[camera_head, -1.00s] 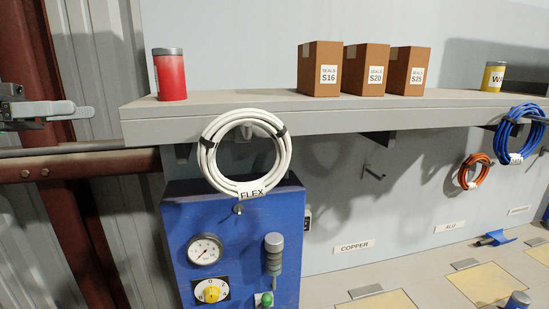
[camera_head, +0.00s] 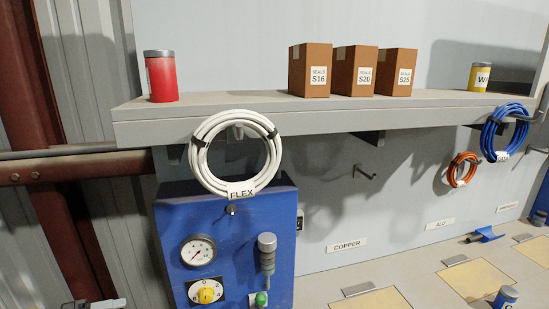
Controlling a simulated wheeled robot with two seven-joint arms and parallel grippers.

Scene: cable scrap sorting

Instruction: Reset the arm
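Only the grey tip of my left gripper (camera_head: 108,303) shows, at the bottom left edge of the head view. It is below and left of the blue control box (camera_head: 172,235), apart from it, and I see nothing held at the tip. The rest of that gripper is out of frame, so its opening is hidden. My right gripper is not in view. A white cable coil (camera_head: 200,160) tagged FLEX hangs at the shelf front above the blue box.
The grey shelf (camera_head: 150,132) carries a red can (camera_head: 162,80), several brown seal boxes (camera_head: 310,75) and a yellow can (camera_head: 479,77). Orange (camera_head: 454,172) and blue (camera_head: 489,135) coils hang at right. The COPPER peg (camera_head: 365,174) is bare.

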